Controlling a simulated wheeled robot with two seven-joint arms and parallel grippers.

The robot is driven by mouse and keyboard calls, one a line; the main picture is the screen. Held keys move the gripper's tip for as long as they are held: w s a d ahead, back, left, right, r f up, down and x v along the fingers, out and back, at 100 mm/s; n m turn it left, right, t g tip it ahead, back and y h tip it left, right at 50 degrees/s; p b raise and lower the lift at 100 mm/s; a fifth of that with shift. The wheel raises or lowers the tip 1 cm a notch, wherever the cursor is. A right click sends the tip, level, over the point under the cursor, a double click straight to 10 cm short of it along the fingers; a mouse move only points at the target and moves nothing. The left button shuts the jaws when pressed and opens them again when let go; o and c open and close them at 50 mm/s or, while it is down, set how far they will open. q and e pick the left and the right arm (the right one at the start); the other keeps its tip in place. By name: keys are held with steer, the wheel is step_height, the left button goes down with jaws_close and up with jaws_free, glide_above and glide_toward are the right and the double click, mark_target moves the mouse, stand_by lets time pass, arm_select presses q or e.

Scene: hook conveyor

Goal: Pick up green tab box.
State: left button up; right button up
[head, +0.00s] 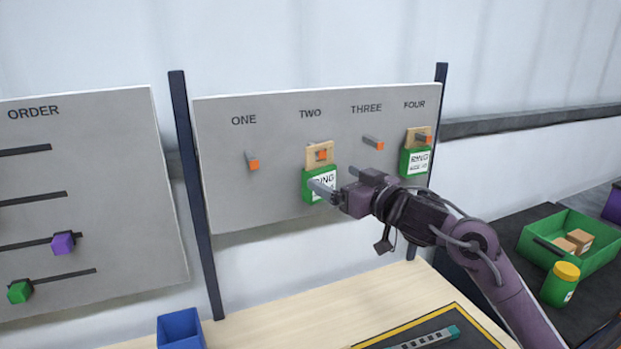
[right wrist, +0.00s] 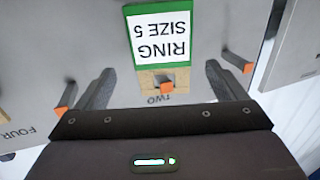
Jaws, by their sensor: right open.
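A green box with a tan hanging tab (head: 308,184) hangs from the orange-tipped hook under TWO on the grey board. In the right wrist view this green box (right wrist: 133,55) appears upside down with a white label reading RING SIZE 5. A similar green tab box (head: 404,163) hangs under FOUR. My right gripper (head: 338,184) is open in front of the box at TWO and hides part of it. In the right wrist view my right gripper's fingers (right wrist: 158,70) stand apart on either side of the box, with visible gaps. My left gripper is not in view.
Bare hooks under ONE (head: 252,162) and THREE (head: 374,143) stick out from the board. An order board (head: 120,190) with a purple and a green cube stands at left. Below are a blue bin (head: 181,330), a green crate (head: 535,243) and a yellow-lidded jar (head: 560,287).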

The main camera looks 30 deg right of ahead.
mark_target(325, 173)
steer(key=shift+w+a+r, duration=0.1)
steer(key=shift+w+r, duration=0.1)
steer(key=shift+w, duration=0.05)
steer(key=shift+p+x, duration=0.95)
steer(key=shift+x, duration=0.1)
steer(key=p+x, duration=0.1)
steer(key=x, duration=0.1)
steer(key=shift+w+a+f, duration=0.15)
steer(key=shift+w, duration=0.2)
steer(key=shift+w+a+f, duration=0.15)
steer(key=shift+w, duration=0.25)
steer(key=c, duration=0.7)
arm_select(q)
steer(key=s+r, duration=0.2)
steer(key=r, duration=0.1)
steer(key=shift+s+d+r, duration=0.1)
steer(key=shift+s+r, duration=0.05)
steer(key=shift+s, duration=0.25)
arm_select(e)
steer(key=c, duration=0.5)
steer(key=shift+o, duration=0.2)
